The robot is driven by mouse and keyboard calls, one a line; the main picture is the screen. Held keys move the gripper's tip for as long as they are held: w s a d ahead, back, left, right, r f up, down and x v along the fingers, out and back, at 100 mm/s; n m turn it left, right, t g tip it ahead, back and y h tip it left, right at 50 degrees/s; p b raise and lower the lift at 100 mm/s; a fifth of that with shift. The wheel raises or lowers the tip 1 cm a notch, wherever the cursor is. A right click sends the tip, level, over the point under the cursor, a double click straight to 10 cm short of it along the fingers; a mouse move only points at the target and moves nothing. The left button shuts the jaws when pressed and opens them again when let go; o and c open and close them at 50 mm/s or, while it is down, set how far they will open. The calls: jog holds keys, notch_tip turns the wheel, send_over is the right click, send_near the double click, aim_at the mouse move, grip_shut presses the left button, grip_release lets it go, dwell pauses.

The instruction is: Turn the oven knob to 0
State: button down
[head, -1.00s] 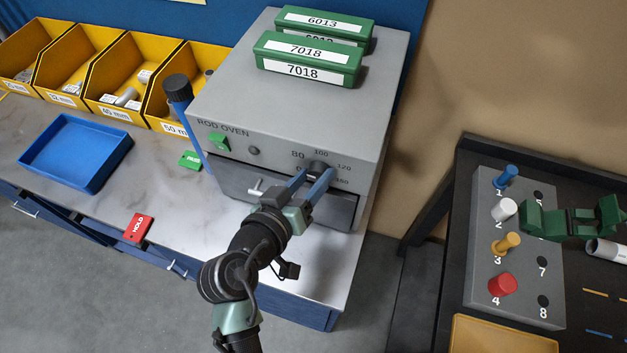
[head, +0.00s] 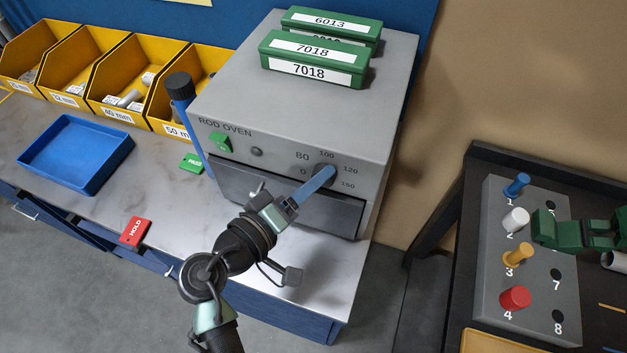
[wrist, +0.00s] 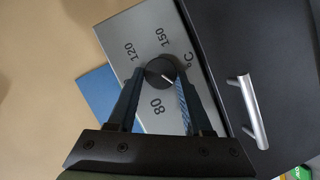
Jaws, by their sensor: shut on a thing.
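The oven knob (wrist: 160,73) is round and black, on the grey front panel of the rod oven (head: 290,110). My gripper (head: 328,174) reaches the panel from the front, with its blue fingers one behind the other in the head view. In the wrist view my gripper (wrist: 158,80) is shut on the knob, one finger on each side. The knob's white mark points to the lower right there, between the 80 and the °C, towards the right finger. That finger hides the panel beyond the mark.
The dark oven door (head: 270,190) with its bar handle (wrist: 252,111) is close below the knob. Green boxes (head: 312,62) sit on the oven. A red HOLD tag (head: 135,231) and a blue tray (head: 75,153) lie on the counter to the left.

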jog(key=shift+f, duration=0.1)
dwell(0.3)
jog(key=shift+c, duration=1.5)
grip_release()
jog(key=b+v, duration=0.3)
jog(key=v, duration=1)
jog(key=shift+d, duration=0.1)
